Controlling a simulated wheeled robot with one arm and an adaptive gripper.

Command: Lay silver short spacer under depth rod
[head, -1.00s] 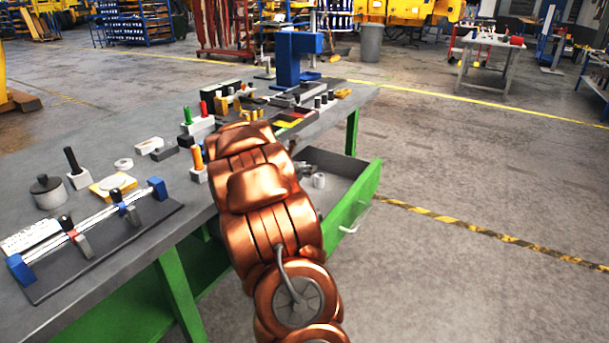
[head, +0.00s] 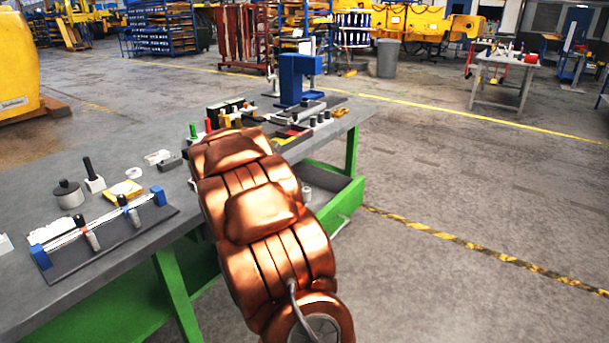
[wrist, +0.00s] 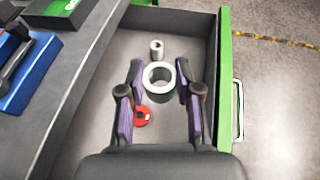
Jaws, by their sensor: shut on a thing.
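A silver hollow spacer (wrist: 158,78), a thick ring seen from above, is between my gripper's (wrist: 160,75) fingertips in the wrist view. My gripper is shut on it over the open drawer (wrist: 190,30). A smaller silver hollow cylinder (wrist: 157,49) stands in the drawer just beyond. In the head view my arm hides the gripper and the held spacer. A blue stand (head: 292,80) rises at the far end of the bench; whether it carries the depth rod, I cannot tell.
A red round piece (wrist: 143,116) lies in the drawer near the left finger. The drawer's green front (wrist: 225,90) bounds the right side. The grey bench (head: 130,265) holds a blue-ended rail fixture (head: 105,222) and several small parts. Blue equipment (wrist: 30,70) is at left in the wrist view.

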